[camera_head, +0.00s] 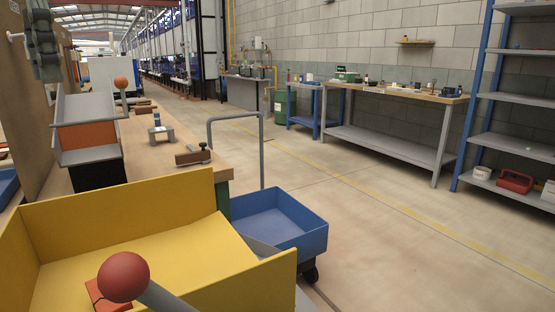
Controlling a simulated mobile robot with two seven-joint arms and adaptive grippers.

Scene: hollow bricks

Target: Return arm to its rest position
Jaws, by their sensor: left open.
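My left gripper (48,66) is at the upper left edge of the head view, dark grey, pointing down and partly cut off. It is open, and I see nothing held in it. It hangs in front of a brown board, above a grey holder (90,107) with an orange face. My right gripper is not in view. A red-orange brick (97,291) lies in the yellow bin (120,205) at the lower left, partly hidden by a red ball knob (123,277) on a grey rod.
Another orange knob (121,82) stands by the holder. A wooden workbench (150,150) carries a clamp (193,155). A blue cart (275,225) stands beside the yellow bin. The floor to the right is clear, up to a workbench (385,92) and shelves (510,140).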

